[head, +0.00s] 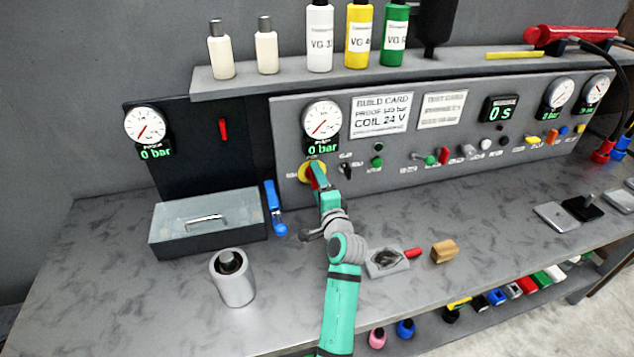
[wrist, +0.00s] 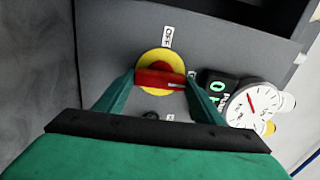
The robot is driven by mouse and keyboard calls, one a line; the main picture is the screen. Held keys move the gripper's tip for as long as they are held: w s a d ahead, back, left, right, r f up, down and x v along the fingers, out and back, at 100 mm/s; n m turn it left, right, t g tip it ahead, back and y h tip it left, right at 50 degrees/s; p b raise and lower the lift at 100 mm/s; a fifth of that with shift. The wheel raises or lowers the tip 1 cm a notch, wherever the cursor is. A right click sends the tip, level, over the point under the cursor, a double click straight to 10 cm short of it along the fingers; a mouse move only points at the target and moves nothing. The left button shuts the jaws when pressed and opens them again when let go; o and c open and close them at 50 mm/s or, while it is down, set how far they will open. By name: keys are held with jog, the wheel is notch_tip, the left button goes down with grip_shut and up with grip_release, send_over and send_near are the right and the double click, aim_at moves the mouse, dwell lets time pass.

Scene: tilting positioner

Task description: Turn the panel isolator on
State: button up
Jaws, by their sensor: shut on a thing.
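The panel isolator is a red handle (wrist: 160,79) on a round yellow plate (wrist: 162,62), with an "OFF" label (wrist: 167,37) beside the plate in the wrist view. In the head view its yellow plate (head: 306,171) sits at the lower left of the grey panel, partly hidden by my gripper. My gripper (wrist: 160,82) is shut on the red handle, with one green finger at each end of it. In the head view my gripper (head: 320,186) reaches up to the panel.
A pressure gauge (head: 323,119) reading 0 bar is just above the isolator. A black knob (head: 345,170) is close to its right. A metal cylinder (head: 233,280) stands on the bench in front.

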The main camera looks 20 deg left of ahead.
jog(key=shift+f+m, duration=0.1)
jog(key=shift+m, duration=0.3)
jog(key=o, duration=1.1)
jog(key=shift+c, duration=0.2)
jog(key=v, duration=1)
jog(key=shift+s+d, duration=0.25)
jog(key=shift+d, duration=0.05)
